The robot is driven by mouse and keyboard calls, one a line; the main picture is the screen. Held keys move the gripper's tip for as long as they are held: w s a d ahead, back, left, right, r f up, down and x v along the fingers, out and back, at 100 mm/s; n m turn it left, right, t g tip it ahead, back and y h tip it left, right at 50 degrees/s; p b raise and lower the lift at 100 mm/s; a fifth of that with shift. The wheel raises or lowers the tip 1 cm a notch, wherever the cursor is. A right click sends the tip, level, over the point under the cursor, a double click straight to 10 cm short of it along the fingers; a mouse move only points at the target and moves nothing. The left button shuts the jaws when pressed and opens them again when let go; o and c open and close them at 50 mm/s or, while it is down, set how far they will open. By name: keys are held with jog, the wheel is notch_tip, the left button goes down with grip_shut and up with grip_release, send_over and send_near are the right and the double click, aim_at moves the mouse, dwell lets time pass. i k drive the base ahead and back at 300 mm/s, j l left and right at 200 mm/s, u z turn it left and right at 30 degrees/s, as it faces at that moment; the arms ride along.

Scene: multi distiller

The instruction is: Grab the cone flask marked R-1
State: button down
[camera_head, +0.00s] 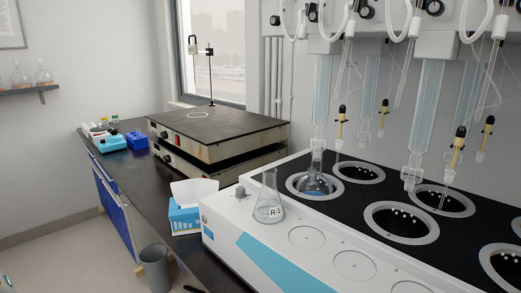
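The cone flask marked R-1 (268,202) is clear glass with a white label. It stands upright on the white front ledge of the distiller (233,222), near its left end. Nothing covers the flask. My gripper is not in view.
Behind the flask, a round flask (316,183) sits in one of the distiller's wells, with glass tubes hanging above. A blue tissue box (190,208) stands left of the distiller on the dark bench. Hot plates (218,124) stand farther back. A grey bin (155,265) is on the floor.

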aim_at(269, 209)
jog(key=j+z, duration=0.6)
jog(key=z, duration=0.25)
